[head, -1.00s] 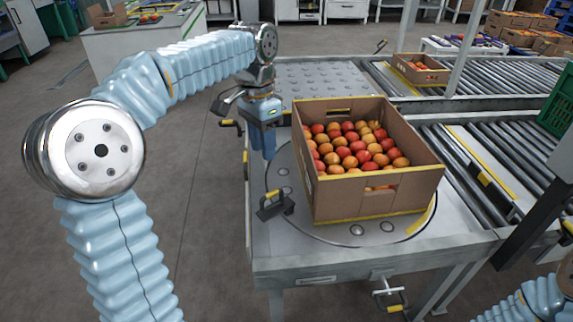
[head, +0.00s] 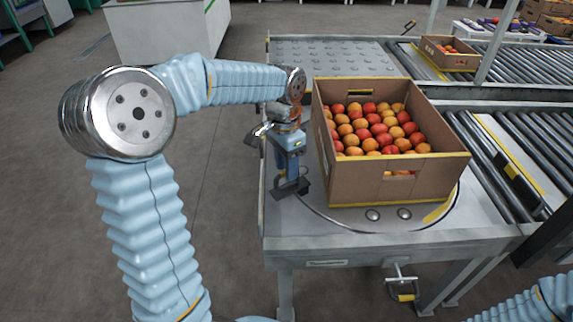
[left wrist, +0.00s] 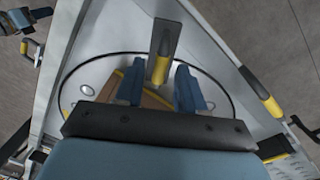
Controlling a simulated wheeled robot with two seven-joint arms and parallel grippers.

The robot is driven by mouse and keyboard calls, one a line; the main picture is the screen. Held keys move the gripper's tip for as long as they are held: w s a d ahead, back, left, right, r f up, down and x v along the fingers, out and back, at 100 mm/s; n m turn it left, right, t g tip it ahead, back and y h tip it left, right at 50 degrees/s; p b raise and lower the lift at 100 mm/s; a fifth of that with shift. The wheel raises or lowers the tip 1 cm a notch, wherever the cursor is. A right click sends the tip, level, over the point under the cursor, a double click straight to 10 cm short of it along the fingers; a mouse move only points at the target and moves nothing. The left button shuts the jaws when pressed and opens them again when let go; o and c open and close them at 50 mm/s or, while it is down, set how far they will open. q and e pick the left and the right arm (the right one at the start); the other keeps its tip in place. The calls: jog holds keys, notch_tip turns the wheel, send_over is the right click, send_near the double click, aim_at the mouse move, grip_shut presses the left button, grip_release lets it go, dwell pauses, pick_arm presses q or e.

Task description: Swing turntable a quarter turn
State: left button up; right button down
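The round turntable (head: 350,217) is set into the grey metal table, with a yellow mark on its right rim. My left gripper (head: 290,174) is just above the handle, pointing down. In the left wrist view, my left gripper's blue fingers (left wrist: 160,88) are apart, and the yellow handle grip (left wrist: 162,58) shows in line with the gap between them. I cannot tell whether they touch it.
Roller conveyors (head: 510,150) run off to the right, and a ball-topped table (head: 330,58) lies behind. A smaller box (head: 450,53) sits on the far conveyor. A crank (head: 403,286) hangs under the table's front edge. The floor at left is clear.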

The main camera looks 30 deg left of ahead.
pick_arm(q)
jog(key=shift+c, duration=0.2)
grip_shut()
jog(key=shift+d, duration=0.15)
